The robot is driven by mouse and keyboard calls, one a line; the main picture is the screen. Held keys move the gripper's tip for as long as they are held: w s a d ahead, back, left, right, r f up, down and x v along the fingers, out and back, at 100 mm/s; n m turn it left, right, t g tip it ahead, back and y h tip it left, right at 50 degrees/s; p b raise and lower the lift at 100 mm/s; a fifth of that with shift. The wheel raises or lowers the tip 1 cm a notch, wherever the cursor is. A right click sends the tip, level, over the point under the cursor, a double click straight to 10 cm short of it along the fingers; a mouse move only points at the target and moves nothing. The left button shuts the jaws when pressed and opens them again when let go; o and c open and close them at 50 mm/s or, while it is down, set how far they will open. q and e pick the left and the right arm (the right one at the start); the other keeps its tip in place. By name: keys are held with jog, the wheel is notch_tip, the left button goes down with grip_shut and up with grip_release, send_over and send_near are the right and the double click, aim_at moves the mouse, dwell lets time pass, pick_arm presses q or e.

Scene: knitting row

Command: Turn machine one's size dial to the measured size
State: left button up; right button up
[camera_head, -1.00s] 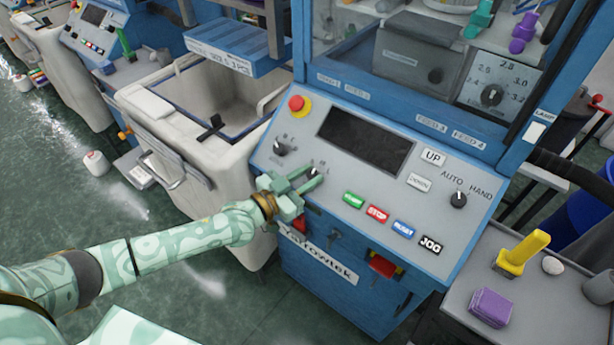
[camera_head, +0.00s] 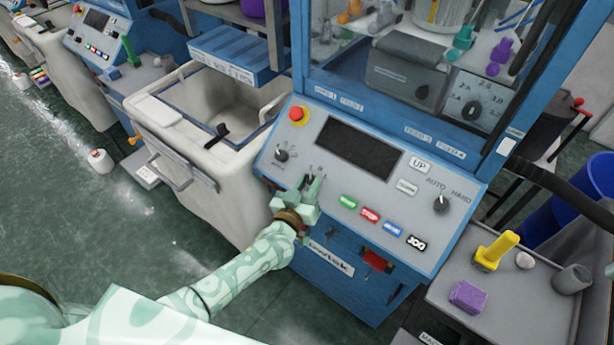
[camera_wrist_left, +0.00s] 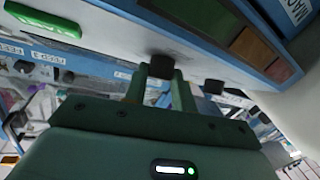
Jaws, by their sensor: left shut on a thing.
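Machine one's blue and grey control panel (camera_head: 350,192) is in the middle of the head view. Its size dial is the small black knob just left of the green button, with tiny letters around it. My left gripper (camera_head: 313,184) is at this dial and mostly hides it in the head view, with its fingers pointing up the panel. In the left wrist view, the black knob (camera_wrist_left: 160,67) sits between the tips of my left gripper (camera_wrist_left: 157,78), which is shut on it. The dial's setting cannot be read. My right gripper is not in view.
Another knob (camera_head: 281,155) and a red emergency button (camera_head: 298,114) are to the left on the panel. A dark display (camera_head: 358,148) is above. Green, red, blue and black buttons and an AUTO/HAND switch (camera_head: 441,204) are to the right. A cream bin (camera_head: 190,145) stands left.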

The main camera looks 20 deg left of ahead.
pick_arm(q)
jog(key=shift+d+r+n+y+p, duration=0.15)
jog(key=shift+n+y+p, duration=0.5)
jog(key=shift+n+y, duration=0.7)
jog(key=shift+n, duration=0.35)
jog(key=shift+y, duration=0.35)
jog(key=o, duration=1)
jog(key=s+d+p, duration=0.1)
jog(key=s+p, duration=0.1)
jog(key=s, duration=1.4)
jog(key=shift+s+d+r, duration=0.15)
jog(key=shift+r, duration=0.2)
jog(key=shift+f, duration=0.1)
